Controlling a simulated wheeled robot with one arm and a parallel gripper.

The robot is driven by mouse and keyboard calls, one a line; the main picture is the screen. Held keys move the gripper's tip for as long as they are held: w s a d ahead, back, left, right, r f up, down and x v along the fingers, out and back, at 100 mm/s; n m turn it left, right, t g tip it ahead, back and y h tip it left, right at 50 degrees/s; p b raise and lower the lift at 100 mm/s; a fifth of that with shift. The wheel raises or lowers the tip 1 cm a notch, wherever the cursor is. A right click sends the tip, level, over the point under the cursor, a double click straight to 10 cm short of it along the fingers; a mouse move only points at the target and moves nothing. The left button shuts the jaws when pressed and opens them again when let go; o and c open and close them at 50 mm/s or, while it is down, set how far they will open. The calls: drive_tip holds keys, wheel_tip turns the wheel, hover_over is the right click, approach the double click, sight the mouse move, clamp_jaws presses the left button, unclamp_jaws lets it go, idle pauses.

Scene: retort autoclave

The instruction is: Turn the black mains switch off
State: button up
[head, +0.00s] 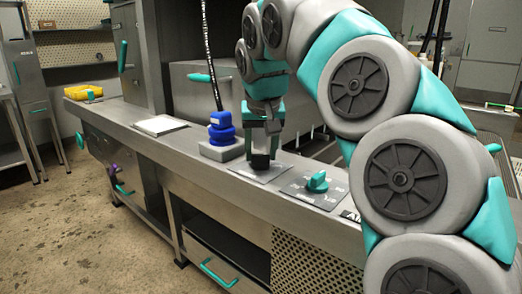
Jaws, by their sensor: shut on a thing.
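My gripper (262,150) points straight down over a small grey plate (268,179) on the steel counter, near the middle of the head view. It is shut on the black mains switch (259,163), of which only the dark lower part shows between and below the fingers. The fingers hide the rest, so I cannot tell which way the switch is turned.
A teal knob (317,182) on a marked plate stands just right of the gripper. Blue stacked rings (221,128) on a grey block stand close on the left. A white plate (160,125) and a yellow object (90,90) lie farther left.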

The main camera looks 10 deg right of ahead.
clamp_jaws()
